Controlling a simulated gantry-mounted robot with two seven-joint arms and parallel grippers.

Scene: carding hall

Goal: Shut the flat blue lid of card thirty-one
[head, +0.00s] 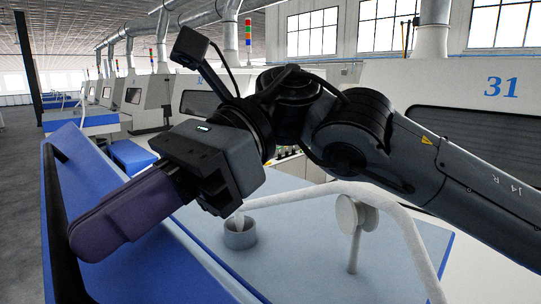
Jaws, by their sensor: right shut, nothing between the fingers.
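The flat blue lid (82,170) stands raised and tilted along the left side of the picture, with a dark edge and a dark slot near its far top corner. My right gripper (90,240) comes in from the right and is shut and empty. Its long purple-grey fingers lie in front of the lid and hide part of it; whether they touch it I cannot tell. The grey body of card thirty-one (455,90) stands at the right with a blue 31 on it. My left gripper is not in view.
A pale blue flat surface (300,250) lies right of the lid. On it are a small grey cup (240,233) and a white bent tube (412,235) with a round white disc (350,215). More cards and blue covers recede at the back left. Grey floor is clear at the far left.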

